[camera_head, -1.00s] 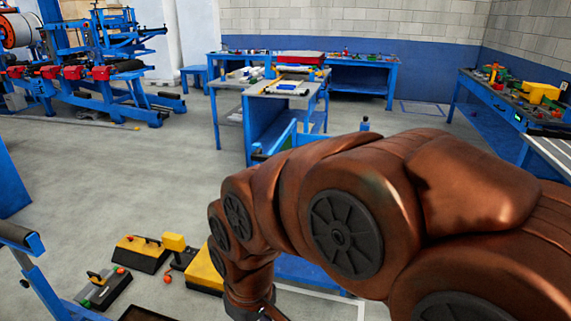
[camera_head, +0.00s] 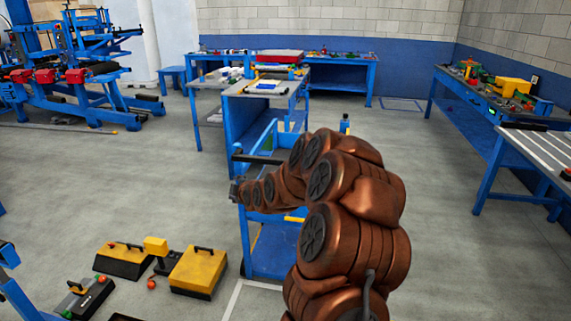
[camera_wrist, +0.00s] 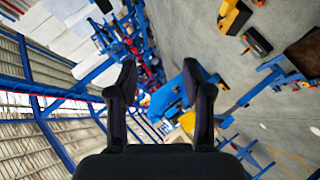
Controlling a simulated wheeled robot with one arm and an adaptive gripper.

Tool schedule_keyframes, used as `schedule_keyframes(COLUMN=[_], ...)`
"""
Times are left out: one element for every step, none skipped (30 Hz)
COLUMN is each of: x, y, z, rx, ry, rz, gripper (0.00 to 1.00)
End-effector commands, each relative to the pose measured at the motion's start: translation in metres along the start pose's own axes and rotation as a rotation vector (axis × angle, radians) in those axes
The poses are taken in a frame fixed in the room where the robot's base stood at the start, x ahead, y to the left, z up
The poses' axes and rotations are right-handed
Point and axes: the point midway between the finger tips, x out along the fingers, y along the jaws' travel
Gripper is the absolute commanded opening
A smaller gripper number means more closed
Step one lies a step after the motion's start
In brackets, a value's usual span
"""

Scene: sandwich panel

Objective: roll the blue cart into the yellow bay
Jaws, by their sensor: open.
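The blue cart (camera_head: 272,252) stands in the middle of the head view, with a black-gripped handle (camera_head: 258,158) at its upper left. My arm crosses in front of it and hides much of its right side and middle. My gripper (camera_head: 237,190) is at the cart's left side, below the handle; I cannot tell whether it touches the cart. In the wrist view my gripper (camera_wrist: 160,85) is open, with nothing seen held between the fingers. I cannot make out a yellow bay in these views.
A pale floor line (camera_head: 236,298) runs beside the cart's base. Yellow-topped boxes (camera_head: 198,270) lie on the floor to the left. A blue workbench (camera_head: 240,95) stands behind the cart, and another bench (camera_head: 500,100) is at right.

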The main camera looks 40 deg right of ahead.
Motion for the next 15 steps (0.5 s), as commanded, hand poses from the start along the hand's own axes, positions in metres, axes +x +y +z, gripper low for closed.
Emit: schedule_keyframes(x=[0.010, 0.014, 0.019, 0.021, 0.024, 0.025, 0.025, 0.025, 0.025, 0.024, 0.023, 0.021, 0.020, 0.019, 0.018], y=[0.009, 0.016, 0.027, 0.035, 0.041, 0.050, 0.056, 0.060, 0.065, 0.068, 0.072, 0.076, 0.078, 0.080, 0.082], z=[0.024, 0.036, 0.053, 0.066, 0.079, 0.096, 0.107, 0.118, 0.133, 0.143, 0.151, 0.160, 0.166, 0.172, 0.177], rx=[-0.030, -0.056, -0.089, -0.115, -0.140, -0.175, -0.200, -0.223, -0.251, -0.270, -0.288, -0.310, -0.324, -0.335, -0.349], ry=[-0.015, -0.024, -0.037, -0.050, -0.064, -0.085, -0.100, -0.116, -0.138, -0.154, -0.167, -0.184, -0.195, -0.206, -0.217], rz=[0.056, 0.093, 0.146, 0.186, 0.220, 0.267, 0.298, 0.327, 0.361, 0.383, 0.406, 0.430, 0.443, 0.456, 0.471], gripper=[0.50, 0.50, 0.50, 0.50, 0.50, 0.50, 0.50, 0.50, 0.50, 0.50, 0.50, 0.50, 0.50, 0.50, 0.50])
